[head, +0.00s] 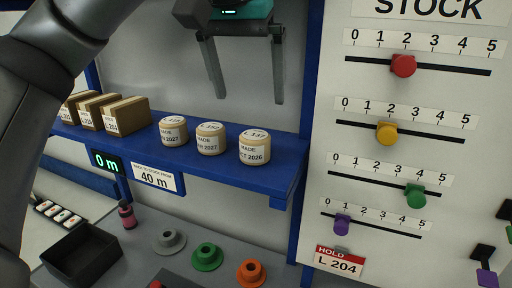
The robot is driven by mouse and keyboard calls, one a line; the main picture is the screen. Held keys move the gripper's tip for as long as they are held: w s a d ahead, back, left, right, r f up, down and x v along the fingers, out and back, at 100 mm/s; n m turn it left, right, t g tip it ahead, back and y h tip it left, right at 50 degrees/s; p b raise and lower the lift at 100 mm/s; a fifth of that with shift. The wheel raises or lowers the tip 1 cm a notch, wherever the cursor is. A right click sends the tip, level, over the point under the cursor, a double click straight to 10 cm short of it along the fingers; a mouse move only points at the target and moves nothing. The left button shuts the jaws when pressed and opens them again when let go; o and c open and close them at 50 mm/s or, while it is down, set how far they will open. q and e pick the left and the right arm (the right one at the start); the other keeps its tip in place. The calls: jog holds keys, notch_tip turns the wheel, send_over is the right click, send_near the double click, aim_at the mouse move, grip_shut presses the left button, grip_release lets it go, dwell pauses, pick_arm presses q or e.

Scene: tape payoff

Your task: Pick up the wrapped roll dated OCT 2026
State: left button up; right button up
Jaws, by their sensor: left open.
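Three wrapped rolls stand in a row on the blue shelf (215,168). The right roll (255,148) has a label reading "L 137" and what looks like "MADE OCT 2026", its first letter cut off by the curve. The middle roll (211,139) and the left roll (173,131) carry labels ending in 2027; their months are only partly readable. My left gripper (246,98) is open and empty, with its two fingers pointing down above and behind the middle and right rolls in the picture. My right gripper is not in view.
Several brown boxes (126,115) stand on the shelf's left. A stock board (400,150) with coloured sliders stands right of the shelf.

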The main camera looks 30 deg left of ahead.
aim_at(253, 137)
pick_arm(q)
jog(key=x, duration=0.9)
jog(key=p+x, duration=0.1)
jog(key=x, duration=0.2)
jog(key=shift+a+f, duration=0.15)
jog(key=shift+a, duration=0.2)
jog(key=shift+w+f+p, duration=0.2)
jog(key=shift+f+p, duration=0.1)
jog(key=shift+f, duration=0.15)
jog(key=c, duration=1.4)
jog(key=shift+r, duration=0.1)
